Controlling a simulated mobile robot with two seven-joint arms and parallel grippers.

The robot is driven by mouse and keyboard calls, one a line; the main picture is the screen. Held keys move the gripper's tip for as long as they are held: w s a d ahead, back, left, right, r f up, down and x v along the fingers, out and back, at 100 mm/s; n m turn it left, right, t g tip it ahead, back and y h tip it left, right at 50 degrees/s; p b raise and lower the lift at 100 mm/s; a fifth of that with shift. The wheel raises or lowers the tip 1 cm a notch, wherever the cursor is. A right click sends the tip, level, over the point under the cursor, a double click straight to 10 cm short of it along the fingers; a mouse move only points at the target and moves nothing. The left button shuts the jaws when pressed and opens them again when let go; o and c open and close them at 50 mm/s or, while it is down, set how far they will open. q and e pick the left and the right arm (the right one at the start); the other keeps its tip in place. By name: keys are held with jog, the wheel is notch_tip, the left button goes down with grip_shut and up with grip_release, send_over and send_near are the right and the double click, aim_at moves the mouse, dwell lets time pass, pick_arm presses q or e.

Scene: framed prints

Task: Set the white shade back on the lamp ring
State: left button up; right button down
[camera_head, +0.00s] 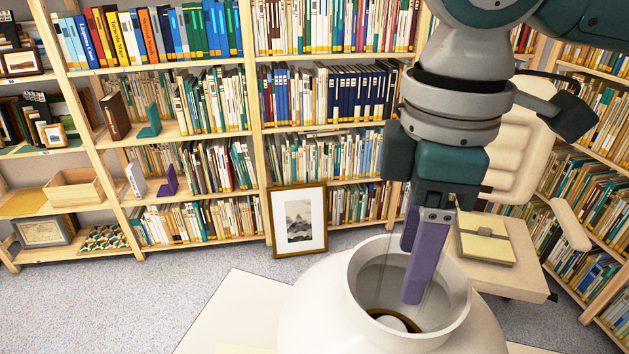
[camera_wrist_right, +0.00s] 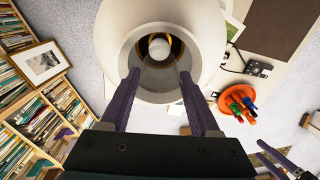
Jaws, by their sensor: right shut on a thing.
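The white shade (camera_head: 315,305) is a broad rounded shell with a wide round collar at its top, at the bottom of the head view. It also shows in the right wrist view (camera_wrist_right: 108,45). My right gripper (camera_head: 418,265) points down at the collar, its purple fingers shut on the shade; one finger reaches into the opening, and the exact contact is unclear. Through the opening I see the lamp ring (camera_wrist_right: 176,48), dark and yellowish, around a white bulb (camera_wrist_right: 158,48). Purple fingers at the lower right of the wrist view look like my left gripper (camera_wrist_right: 285,162), partly cut off.
A pale table (camera_head: 225,310) lies under the shade. A beige chair (camera_head: 510,280) with a yellow folder (camera_head: 486,243) stands behind right. An orange bowl (camera_wrist_right: 222,104) of markers is near the shade. A framed print (camera_head: 299,222) leans on bookshelves. Grey floor is free at left.

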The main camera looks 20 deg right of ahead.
jog(key=shift+f, duration=0.4)
jog(key=shift+c, duration=0.2)
grip_release()
jog(key=shift+f, duration=0.1)
